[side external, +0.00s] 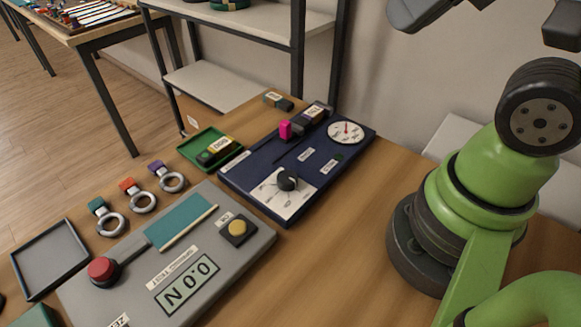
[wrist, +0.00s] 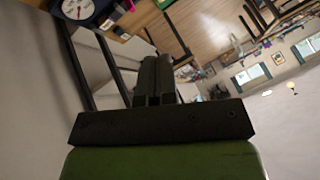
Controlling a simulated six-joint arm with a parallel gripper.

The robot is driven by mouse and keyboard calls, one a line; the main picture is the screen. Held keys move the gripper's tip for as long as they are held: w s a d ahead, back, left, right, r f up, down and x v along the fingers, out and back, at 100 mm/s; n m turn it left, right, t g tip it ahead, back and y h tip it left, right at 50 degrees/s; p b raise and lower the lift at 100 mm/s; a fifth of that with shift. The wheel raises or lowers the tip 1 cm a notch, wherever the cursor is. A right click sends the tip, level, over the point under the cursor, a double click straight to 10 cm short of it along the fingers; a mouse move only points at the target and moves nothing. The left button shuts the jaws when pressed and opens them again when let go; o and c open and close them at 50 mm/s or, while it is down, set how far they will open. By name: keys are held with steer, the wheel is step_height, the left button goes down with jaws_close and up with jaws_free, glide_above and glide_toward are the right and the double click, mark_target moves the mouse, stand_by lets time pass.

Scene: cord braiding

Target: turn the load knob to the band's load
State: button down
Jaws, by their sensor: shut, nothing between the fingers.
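The load knob (side external: 288,180) is a round black knob on a white printed dial plate (side external: 284,205), on the dark blue device (side external: 250,179) in the side external view. The markings on its scale are too small to read. A round white gauge (side external: 346,132) with a red needle is at the device's far right corner; it also shows at the top left of the wrist view (wrist: 78,9). My gripper (wrist: 154,60) is shut and empty in the wrist view, well away from the knob. Its fingers are outside the side external view. I cannot make out a band.
A magenta block (side external: 285,129) stands by a slot on the blue device. A green tray (side external: 209,147) with labelled blocks, coloured-tag rings (side external: 144,202) and a grey unit (side external: 250,262) with a display lie to the left. Bare table is right of both units.

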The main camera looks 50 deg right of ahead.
stand_by(0.4)
steer(key=c, duration=1.4)
jaws_free()
steer(key=shift+w, duration=0.1)
steer(key=o, duration=0.3)
steer(key=shift+w+f+n, duration=0.15)
steer(key=shift+w+n, duration=0.2)
steer(key=shift+n, duration=0.15)
steer(key=o, duration=0.4)
steer(key=w+f+n+g, duration=0.1)
steer(key=n, duration=0.1)
steer(key=w+f+n+g, duration=0.1)
steer(key=w+n, duration=0.1)
steer(key=w+f+n, duration=0.1)
steer(key=w+n, duration=0.1)
steer(key=n, duration=0.1)
steer(key=shift+w+a+g+h, duration=0.1)
steer(key=shift+a+g+h, duration=0.2)
steer(key=shift+a+g, duration=0.1)
steer(key=shift+o, duration=0.2)
steer(key=n+g+h, duration=0.1)
steer(key=n+g, duration=0.3)
steer(key=n, duration=1.2)
glide_above(288, 176)
step_height(288, 176, down, 15)
steer(key=shift+f, duration=0.6)
step_height(288, 176, down, 9)
